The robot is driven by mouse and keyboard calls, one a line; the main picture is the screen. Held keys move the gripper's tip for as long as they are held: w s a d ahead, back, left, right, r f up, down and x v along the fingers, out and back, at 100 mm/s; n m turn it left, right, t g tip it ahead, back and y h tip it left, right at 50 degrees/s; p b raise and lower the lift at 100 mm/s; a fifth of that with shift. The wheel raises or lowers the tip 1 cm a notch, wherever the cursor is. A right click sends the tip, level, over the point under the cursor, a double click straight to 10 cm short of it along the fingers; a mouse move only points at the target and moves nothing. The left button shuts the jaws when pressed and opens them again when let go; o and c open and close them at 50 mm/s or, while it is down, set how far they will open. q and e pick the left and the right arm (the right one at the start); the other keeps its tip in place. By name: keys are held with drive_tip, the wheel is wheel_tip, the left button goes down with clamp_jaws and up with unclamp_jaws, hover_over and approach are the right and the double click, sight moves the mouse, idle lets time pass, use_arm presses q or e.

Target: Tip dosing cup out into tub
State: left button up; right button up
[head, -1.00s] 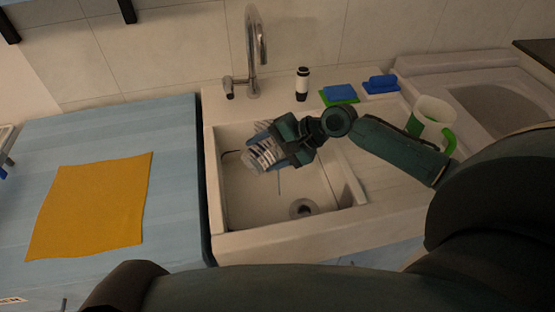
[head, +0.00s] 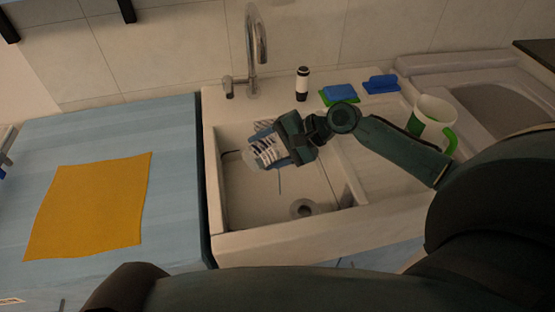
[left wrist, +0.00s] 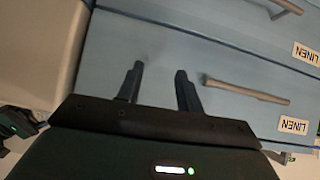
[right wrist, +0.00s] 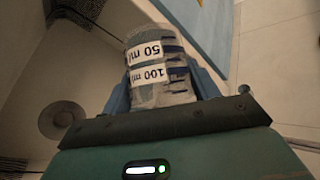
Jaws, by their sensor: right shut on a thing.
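My right gripper (head: 285,147) is shut on the clear dosing cup (head: 263,155) and holds it over the back left part of the white tub (head: 240,200), a sink basin. In the right wrist view the cup (right wrist: 155,68) sits between the fingers, with upside-down labels reading 50 ml and 100 ml. The cup looks tilted; I cannot tell whether anything is in it. The tub's drain (head: 302,208) shows below the gripper. My left gripper (left wrist: 158,82) is open and empty, in front of blue drawers.
A tap (head: 256,45) stands behind the tub. A black-and-white bottle (head: 302,84), blue sponges (head: 380,84) and a white mug with a green handle (head: 432,112) stand around it. An orange cloth (head: 92,205) lies on the blue counter (head: 165,130) at left.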

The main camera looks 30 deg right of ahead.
use_arm(q)
drive_tip(key=shift+w+r, duration=0.1)
drive_tip(key=shift+w, duration=0.25)
use_arm(e)
drive_tip(key=shift+d, duration=0.1)
use_arm(q)
drive_tip(key=shift+d+b, duration=0.1)
drive_tip(key=shift+b, duration=0.2)
use_arm(e)
drive_tip(key=shift+r+m+y, duration=0.1)
drive_tip(key=shift+m+y, duration=0.2)
drive_tip(key=shift+y, duration=0.2)
